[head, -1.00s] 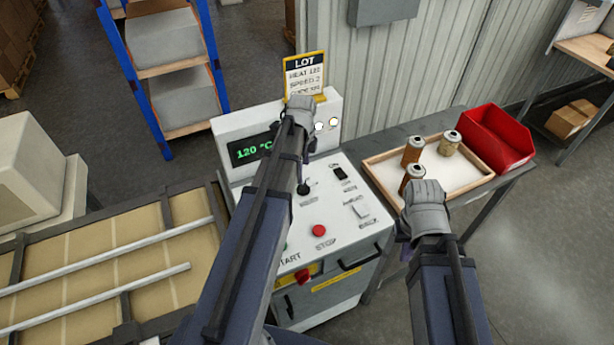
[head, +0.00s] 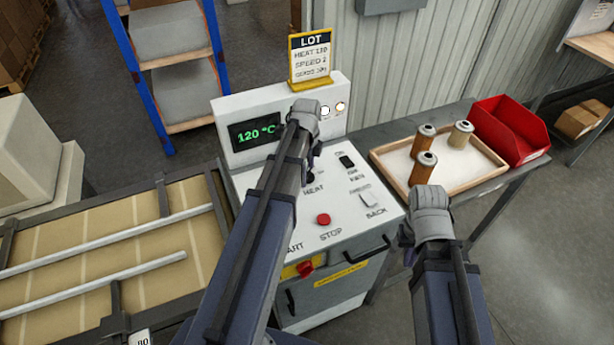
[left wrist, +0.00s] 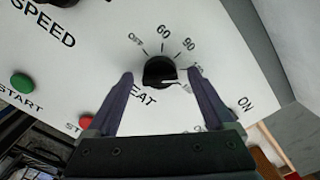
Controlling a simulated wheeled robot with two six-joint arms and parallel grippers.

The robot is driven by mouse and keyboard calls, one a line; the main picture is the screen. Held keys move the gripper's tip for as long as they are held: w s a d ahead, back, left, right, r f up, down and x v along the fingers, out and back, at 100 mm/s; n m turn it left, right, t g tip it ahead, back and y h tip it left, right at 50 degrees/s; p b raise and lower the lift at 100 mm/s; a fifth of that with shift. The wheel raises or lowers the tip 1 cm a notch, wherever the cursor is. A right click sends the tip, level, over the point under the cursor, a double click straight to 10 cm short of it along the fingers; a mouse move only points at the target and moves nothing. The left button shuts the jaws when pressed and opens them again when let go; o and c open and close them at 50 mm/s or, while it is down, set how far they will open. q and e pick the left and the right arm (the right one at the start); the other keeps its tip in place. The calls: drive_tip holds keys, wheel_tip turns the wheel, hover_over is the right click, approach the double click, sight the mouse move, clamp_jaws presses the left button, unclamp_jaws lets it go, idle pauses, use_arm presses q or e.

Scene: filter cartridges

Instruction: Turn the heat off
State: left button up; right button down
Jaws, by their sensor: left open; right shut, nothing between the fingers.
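The black HEAT knob (left wrist: 159,70) is on the white control panel (head: 365,225), with OFF, 60 and 90 marks around it in the left wrist view. Its pale pointer faces right, away from OFF; the mark there is partly hidden. My left gripper (left wrist: 157,78) is open, with one finger on each side of the knob; contact cannot be told. In the head view my left gripper (head: 312,160) is over the HEAT area and largely hides the knob. The green display (head: 255,135) reads 120 °C. My right gripper (head: 408,250) is shut and empty, right of the panel.
A green START button (left wrist: 22,84) shows in the left wrist view. A wooden-rimmed tray (head: 484,183) with cartridges and a red bin (head: 510,130) stand at right. A LOT sign (head: 311,60) stands behind.

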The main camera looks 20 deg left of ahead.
use_arm(q)
drive_tip(key=c, duration=1.4)
